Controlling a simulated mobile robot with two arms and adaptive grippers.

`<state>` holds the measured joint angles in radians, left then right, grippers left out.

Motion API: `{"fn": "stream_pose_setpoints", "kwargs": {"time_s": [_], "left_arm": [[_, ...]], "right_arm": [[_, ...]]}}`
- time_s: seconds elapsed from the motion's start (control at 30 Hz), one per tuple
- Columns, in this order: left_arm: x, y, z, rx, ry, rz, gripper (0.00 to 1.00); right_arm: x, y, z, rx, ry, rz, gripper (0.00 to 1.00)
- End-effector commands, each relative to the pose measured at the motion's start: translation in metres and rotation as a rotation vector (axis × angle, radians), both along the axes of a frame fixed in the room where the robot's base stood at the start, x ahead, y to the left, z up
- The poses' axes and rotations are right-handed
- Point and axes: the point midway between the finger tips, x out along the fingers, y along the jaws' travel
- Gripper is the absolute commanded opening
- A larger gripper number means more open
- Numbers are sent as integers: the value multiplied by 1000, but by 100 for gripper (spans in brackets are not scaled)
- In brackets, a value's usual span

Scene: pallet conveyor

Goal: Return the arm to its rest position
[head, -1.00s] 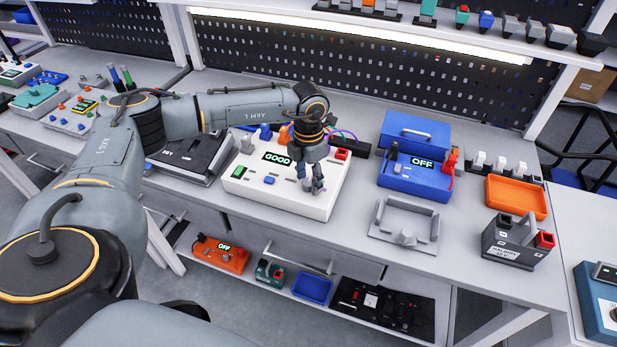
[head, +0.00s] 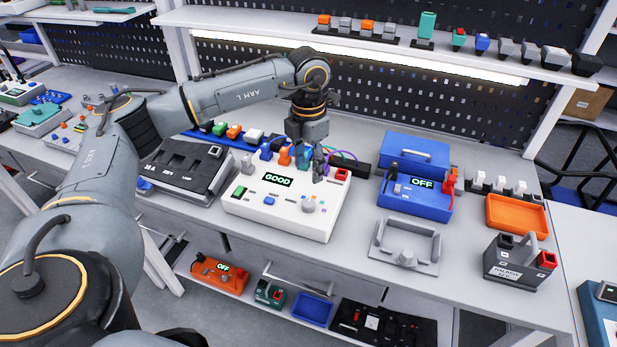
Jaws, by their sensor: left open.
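My left arm reaches in from the left in the head view. Its gripper (head: 308,165) points down above the back part of a white test box (head: 268,220) on the bench. The gripper is open and I see nothing held in it. The white box's display reads GOOD, and a grey knob or part stands on its front right area. My right gripper is not in view.
A blue box (head: 413,197) with an OFF display stands to the right, beside an orange tray (head: 517,215), a grey fixture (head: 405,247) and a dark battery-like block (head: 520,264). A black device (head: 180,170) lies left. A shelf (head: 380,45) runs above.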

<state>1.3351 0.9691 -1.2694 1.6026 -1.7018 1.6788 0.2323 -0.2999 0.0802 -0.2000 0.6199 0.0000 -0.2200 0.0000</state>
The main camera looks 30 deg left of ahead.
Motion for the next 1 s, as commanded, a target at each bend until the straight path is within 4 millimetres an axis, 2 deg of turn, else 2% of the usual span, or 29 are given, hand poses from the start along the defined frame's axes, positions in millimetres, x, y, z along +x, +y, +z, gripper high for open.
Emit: {"fn": "stream_pose_setpoints", "kwargs": {"time_s": [0.13,0.6,0.7,0.77,0.87,0.97,1.0], "left_arm": [[0,0,6,0,-1,-1,53],[0,0,6,0,0,-1,53],[0,-8,3,-20,-3,-12,53],[0,-24,-2,-64,-9,-33,53],[-1,-72,-16,-202,-31,-88,53],[-9,-144,-25,-427,-60,-144,53],[-14,-175,-25,-531,-70,-157,53]], "right_arm": [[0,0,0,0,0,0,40],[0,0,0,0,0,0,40],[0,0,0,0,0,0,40],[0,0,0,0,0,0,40],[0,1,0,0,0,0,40],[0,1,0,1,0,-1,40],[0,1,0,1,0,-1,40]]}}
